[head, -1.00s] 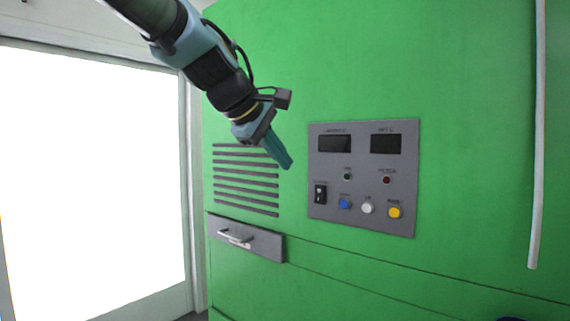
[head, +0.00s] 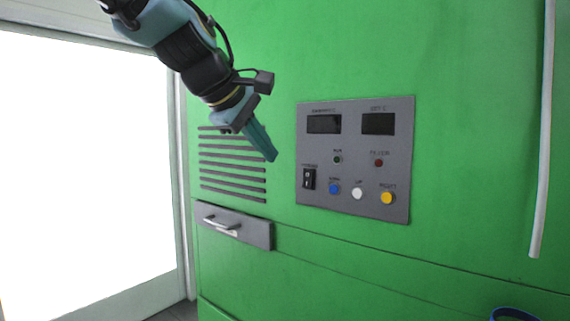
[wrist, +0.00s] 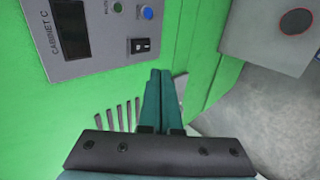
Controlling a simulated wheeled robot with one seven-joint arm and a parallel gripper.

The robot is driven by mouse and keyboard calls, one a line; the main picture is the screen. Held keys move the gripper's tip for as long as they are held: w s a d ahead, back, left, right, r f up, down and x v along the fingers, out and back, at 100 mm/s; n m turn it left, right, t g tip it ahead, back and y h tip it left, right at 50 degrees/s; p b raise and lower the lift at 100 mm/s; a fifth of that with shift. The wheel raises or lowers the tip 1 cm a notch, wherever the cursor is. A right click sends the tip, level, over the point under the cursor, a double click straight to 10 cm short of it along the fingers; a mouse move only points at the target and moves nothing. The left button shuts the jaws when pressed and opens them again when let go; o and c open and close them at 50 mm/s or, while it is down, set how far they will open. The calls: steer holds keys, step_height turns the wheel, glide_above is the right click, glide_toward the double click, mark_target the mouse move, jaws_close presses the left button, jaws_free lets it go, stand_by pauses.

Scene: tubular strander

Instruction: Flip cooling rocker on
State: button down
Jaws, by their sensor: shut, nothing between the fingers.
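The cooling rocker (head: 309,179) is a small black switch with white marks at the lower left of a grey control panel (head: 400,150). In the wrist view the rocker (wrist: 140,45) sits at the panel's corner, above and slightly left of the fingertips. My gripper (head: 272,157) is shut and empty, its teal fingers together. It is in front of the green cabinet, left of the panel and apart from the rocker in the picture. The gripper (wrist: 160,73) also shows in the wrist view.
The panel has two dark displays, two small lamps, and blue (head: 334,189), white (head: 357,194) and yellow (head: 387,198) buttons. Vent slots (head: 232,165) and a grey drawer with a handle (head: 222,226) are at left. A pale vertical pipe (head: 545,130) stands at right.

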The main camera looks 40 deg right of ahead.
steer(key=p, duration=0.2)
glide_toward(306, 186)
step_height(306, 186, down, 4)
steer(key=shift+w+d+f+p, duration=0.1)
steer(key=shift+w+d+p, duration=0.15)
steer(key=shift+d, duration=0.45)
steer(key=shift+w+d+p, duration=0.1)
steer(key=shift+d+p, duration=0.1)
steer(key=shift+d, duration=0.55)
steer(key=shift+w+d+f+p, duration=0.1)
steer(key=shift+w+d+p, duration=0.15)
steer(key=shift+d, duration=0.45)
steer(key=shift+f+b, duration=0.35)
steer(key=shift+b, duration=0.65)
steer(key=shift+d+r, duration=0.1)
steer(key=shift+r, duration=0.15)
